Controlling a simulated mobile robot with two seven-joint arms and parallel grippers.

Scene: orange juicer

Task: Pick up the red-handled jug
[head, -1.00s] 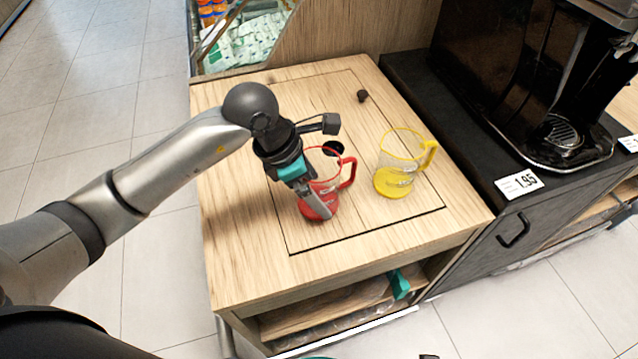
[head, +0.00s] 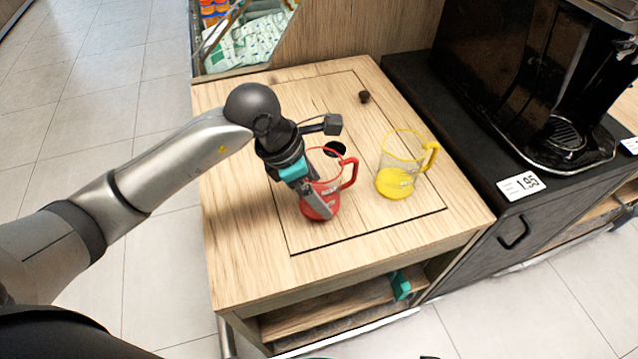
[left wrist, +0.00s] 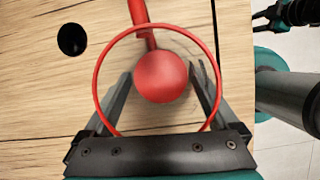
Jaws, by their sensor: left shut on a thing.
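The red-handled jug (head: 331,207) is clear with a red rim, red handle and red base. It stands upright on the wooden counter, its handle toward the right in the head view. My left gripper (head: 319,203) reaches down over it from the left, with its fingers shut on the jug's body. In the left wrist view the jug's red base (left wrist: 161,77) shows between the fingers of my left gripper (left wrist: 159,70), inside the round red rim. My right gripper (left wrist: 275,14) shows only in part at that view's top right corner, and its jaw state is unclear.
A yellow-handled jug (head: 394,183) stands just right of the red one. A black machine (head: 500,80) stands at the right. The counter's front left is clear.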

